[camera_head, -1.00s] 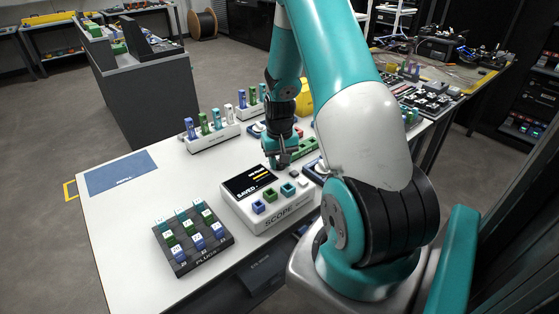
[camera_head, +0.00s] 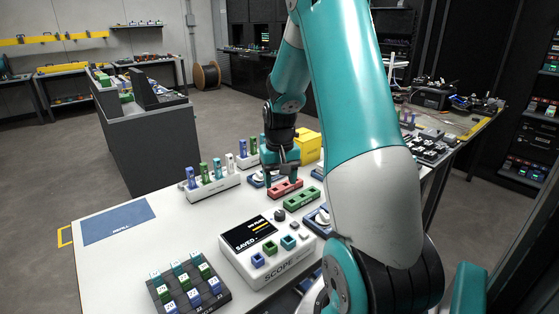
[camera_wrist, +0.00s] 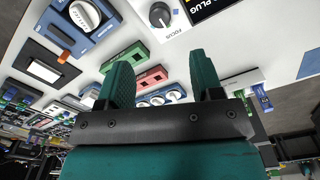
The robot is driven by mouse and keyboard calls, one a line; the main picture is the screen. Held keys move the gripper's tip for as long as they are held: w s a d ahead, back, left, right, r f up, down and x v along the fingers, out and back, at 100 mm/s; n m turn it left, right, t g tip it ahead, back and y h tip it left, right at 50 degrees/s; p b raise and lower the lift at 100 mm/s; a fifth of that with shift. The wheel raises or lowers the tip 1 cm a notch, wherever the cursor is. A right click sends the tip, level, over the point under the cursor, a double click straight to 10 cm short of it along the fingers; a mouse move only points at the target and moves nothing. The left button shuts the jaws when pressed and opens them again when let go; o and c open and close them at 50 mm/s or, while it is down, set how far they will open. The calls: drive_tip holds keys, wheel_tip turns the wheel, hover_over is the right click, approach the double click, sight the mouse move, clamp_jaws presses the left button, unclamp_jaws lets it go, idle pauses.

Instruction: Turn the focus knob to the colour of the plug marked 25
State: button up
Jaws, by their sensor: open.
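The focus knob (camera_head: 280,215) is a dark round knob at the far right corner of the white scope (camera_head: 268,277). In the wrist view the focus knob (camera_wrist: 160,14) shows at the top, with "FOCUS" printed beside it and a small blue mark near it. My gripper (camera_head: 283,182) is beyond the scope, near a red block, apart from the knob. In the wrist view my gripper (camera_wrist: 160,72) has its teal fingers spread with nothing between them. The dark plug tray (camera_head: 214,301) holds blue, green and teal numbered plugs; I cannot clearly read which one is marked 25.
The scope has a screen (camera_head: 248,233) and blue, green and teal square sockets. A red block (camera_head: 287,189) and a green block (camera_head: 302,199) lie behind it. A white rack (camera_head: 213,189) with coloured cylinders stands at the back left. The table beside the blue mat (camera_head: 118,222) is clear.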

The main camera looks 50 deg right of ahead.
wheel_tip(320, 180, up, 6)
drive_tip(key=shift+r, duration=0.1)
idle(0.6)
drive_tip(key=s+a+r+n+t+y, duration=0.1)
drive_tip(key=a+r+n, duration=0.25)
drive_tip(key=a, duration=0.85)
drive_tip(key=s+a+r+n+y, duration=0.15)
drive_tip(key=a+n, duration=0.25)
drive_tip(key=a, duration=0.9)
drive_tip(key=s+a+r+n+g+y, duration=0.1)
drive_tip(key=s+a+r+n, duration=0.1)
drive_tip(key=s+a+n, duration=0.5)
drive_tip(key=s+a, duration=0.5)
drive_tip(key=a, duration=0.1)
drive_tip(key=shift+s+a+y, duration=0.25)
drive_tip(key=shift+s+y, duration=0.1)
drive_tip(key=shift+s, duration=0.05)
